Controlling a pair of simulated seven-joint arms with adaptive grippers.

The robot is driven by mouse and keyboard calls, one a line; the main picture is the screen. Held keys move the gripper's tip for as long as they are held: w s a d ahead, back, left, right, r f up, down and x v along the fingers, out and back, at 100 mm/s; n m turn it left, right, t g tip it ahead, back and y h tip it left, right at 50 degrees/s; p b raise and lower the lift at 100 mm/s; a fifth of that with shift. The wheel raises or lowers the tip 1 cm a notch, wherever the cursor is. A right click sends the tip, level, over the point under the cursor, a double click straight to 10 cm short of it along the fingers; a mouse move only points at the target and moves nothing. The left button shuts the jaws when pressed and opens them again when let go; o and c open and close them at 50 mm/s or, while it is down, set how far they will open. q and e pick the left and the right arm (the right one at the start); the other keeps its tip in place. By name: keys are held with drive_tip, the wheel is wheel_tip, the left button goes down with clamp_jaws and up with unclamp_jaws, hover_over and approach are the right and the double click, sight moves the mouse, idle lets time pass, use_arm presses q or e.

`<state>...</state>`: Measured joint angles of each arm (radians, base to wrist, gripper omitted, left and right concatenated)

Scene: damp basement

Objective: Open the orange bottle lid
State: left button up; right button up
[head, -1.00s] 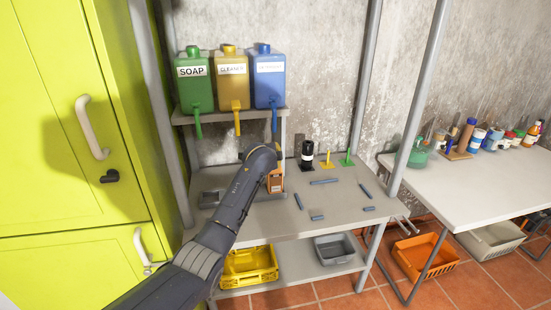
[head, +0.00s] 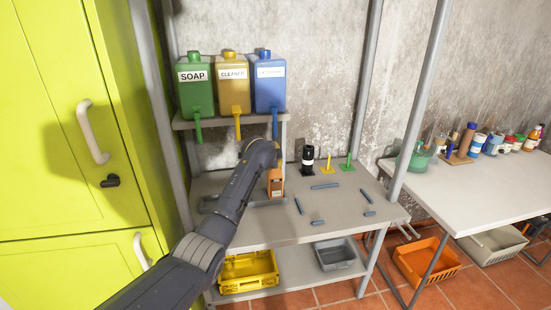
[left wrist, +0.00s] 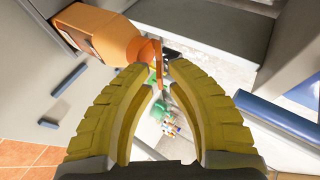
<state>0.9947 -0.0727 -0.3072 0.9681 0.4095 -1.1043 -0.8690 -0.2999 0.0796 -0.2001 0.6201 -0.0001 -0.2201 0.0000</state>
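The orange bottle (head: 275,186) stands upright on the grey workbench, below the dispenser shelf. In the left wrist view the bottle (left wrist: 115,42) is at upper left, lying sideways in the picture, with its orange lid (left wrist: 150,50) towards the fingertips. My left gripper (left wrist: 160,68) has two yellow curved fingers with a gap between the tips. A thin orange part of the lid shows in that gap; I cannot tell whether a finger touches it. In the head view my left arm hides the fingers and the bottle's top. My right gripper is in neither view.
Green, yellow and blue dispensers (head: 233,84) stand on the shelf above. A lime cabinet (head: 60,130) stands at left. A yellow crate (head: 249,282) is below.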

use_arm(q)
drive_tip(key=shift+s+r, duration=0.1)
drive_tip(key=v, duration=1.1)
drive_tip(key=shift+s+r, duration=0.2)
drive_tip(key=shift+s, duration=0.1)
drive_tip(key=shift+a, duration=0.1)
drive_tip(key=shift+c, duration=0.3)
